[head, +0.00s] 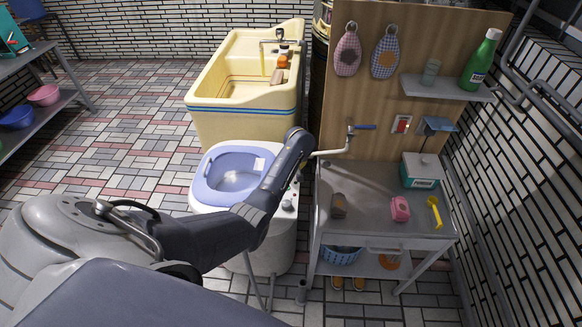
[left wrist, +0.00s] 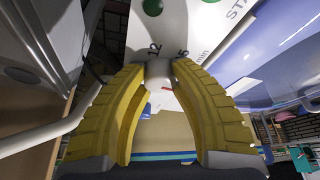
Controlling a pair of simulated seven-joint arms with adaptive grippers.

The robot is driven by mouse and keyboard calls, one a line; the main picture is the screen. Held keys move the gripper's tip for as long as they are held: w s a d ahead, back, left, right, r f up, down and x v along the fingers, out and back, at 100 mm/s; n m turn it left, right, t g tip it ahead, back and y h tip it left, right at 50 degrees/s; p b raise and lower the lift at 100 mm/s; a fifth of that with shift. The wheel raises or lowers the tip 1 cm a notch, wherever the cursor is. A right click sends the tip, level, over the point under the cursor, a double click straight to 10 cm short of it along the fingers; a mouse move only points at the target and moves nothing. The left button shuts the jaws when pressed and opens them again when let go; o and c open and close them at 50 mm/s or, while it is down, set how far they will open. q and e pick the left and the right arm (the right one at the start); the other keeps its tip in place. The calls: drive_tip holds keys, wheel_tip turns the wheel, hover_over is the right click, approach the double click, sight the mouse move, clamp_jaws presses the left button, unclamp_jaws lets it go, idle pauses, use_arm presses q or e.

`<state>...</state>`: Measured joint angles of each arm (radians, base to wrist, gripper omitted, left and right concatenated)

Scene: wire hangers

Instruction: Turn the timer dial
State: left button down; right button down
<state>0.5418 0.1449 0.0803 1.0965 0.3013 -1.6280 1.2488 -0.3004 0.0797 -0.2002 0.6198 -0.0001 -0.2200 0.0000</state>
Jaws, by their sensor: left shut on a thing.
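The washing machine (head: 268,240) stands in the middle of the head view, a white body with a lavender lid area. Its control panel in the left wrist view (left wrist: 210,25) carries green marks and printed numbers, including 12 and 15, with "min". The timer dial (left wrist: 158,69) is a small grey knob there, mostly covered by the fingertips. My left gripper (left wrist: 159,72) has its yellow fingers closed on both sides of the dial. In the head view my left arm reaches over the machine's right side and hides the fingers. My right gripper is in neither view.
A cream sink (head: 240,122) stands behind the machine. Tiled floor (head: 110,150) is clear to the left.

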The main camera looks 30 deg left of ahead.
use_arm(q)
drive_tip(key=m, duration=0.2)
drive_tip(key=m+t+h, duration=0.1)
drive_tip(key=m, duration=0.2)
drive_tip(key=shift+a+m+h, duration=0.1)
drive_tip(key=shift+m+h, duration=0.2)
drive_tip(key=m+h, duration=0.1)
drive_tip(key=m, duration=0.1)
drive_tip(key=m+h, duration=0.1)
drive_tip(key=m, duration=0.2)
drive_tip(key=shift+a+t, duration=0.15)
drive_tip(key=shift+t, duration=0.25)
drive_tip(key=m+h, duration=0.1)
drive_tip(key=m, duration=0.2)
drive_tip(key=m+h, duration=0.1)
drive_tip(key=m, duration=0.1)
drive_tip(key=shift+m+g, duration=0.4)
drive_tip(key=shift+m+g+h, duration=0.35)
drive_tip(key=shift+m, duration=0.95)
drive_tip(key=shift+m+g+h, duration=0.35)
drive_tip(key=shift+m, duration=0.95)
drive_tip(key=c, duration=1)
unclamp_jaws()
drive_tip(key=shift+o, duration=0.2)
drive_tip(key=shift+r, duration=0.1)
drive_tip(key=v, duration=1.1)
drive_tip(key=shift+a+r, duration=0.25)
drive_tip(key=shift+r, duration=0.1)
drive_tip(key=shift+s, duration=0.1)
